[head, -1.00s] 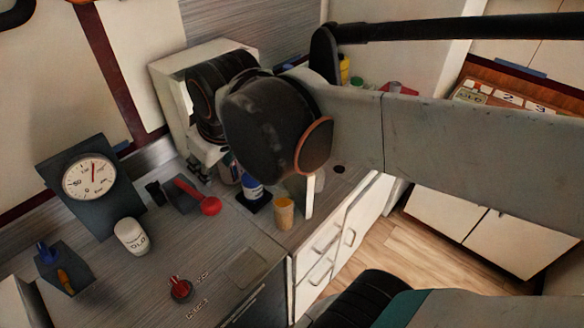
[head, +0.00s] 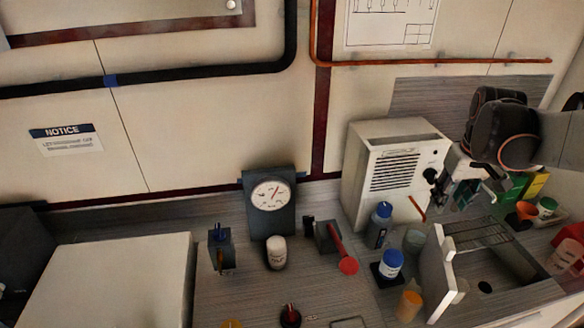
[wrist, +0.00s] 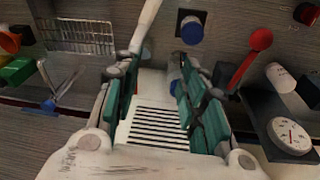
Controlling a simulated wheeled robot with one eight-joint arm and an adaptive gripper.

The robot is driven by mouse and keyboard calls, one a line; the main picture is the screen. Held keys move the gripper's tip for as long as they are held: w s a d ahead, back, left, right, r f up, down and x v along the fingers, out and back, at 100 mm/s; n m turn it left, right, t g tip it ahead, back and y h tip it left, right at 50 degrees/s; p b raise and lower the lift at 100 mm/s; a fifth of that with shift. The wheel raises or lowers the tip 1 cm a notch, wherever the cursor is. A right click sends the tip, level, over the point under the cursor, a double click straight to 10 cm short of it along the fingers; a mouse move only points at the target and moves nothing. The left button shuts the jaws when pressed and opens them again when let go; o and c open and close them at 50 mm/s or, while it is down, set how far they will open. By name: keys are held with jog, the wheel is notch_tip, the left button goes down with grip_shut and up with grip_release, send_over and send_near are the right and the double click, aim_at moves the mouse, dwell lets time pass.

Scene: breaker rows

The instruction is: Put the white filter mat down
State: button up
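I cannot pick out the white filter mat for certain in any view. A white upright panel (head: 437,283) stands on the counter beside the sink in the head view. In the wrist view it shows as a narrow white strip (wrist: 146,22) beyond my fingertips; I cannot tell whether it is the mat. My gripper (wrist: 150,85) has its teal fingers spread apart, and I see nothing held between them. The slotted grille between the fingers appears to be the front of the white box (head: 398,140) behind. In the head view my gripper (head: 462,193) hangs right of this box, partly hidden.
A gauge (head: 271,196), white jar (head: 277,253), red ladle (head: 345,255), blue-capped bottle (head: 378,228), blue-lidded jar (head: 391,262) and orange cup (head: 408,305) crowd the counter. A wire rack (head: 480,236) lies by the sink. A large pale surface (head: 110,285) at left is bare.

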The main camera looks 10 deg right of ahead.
aim_at(452, 244)
jog(key=s+d+f+m, duration=0.2)
jog(key=s+d+m, duration=0.1)
jog(key=s+d, duration=0.1)
jog(key=shift+y, duration=0.3)
jog(key=f+b, duration=0.1)
jog(key=f, duration=0.7)
jog(key=w+f+b, duration=0.1)
jog(key=f, duration=0.4)
jog(key=shift+b, duration=0.35)
jog(key=shift+c, duration=0.5)
grip_shut()
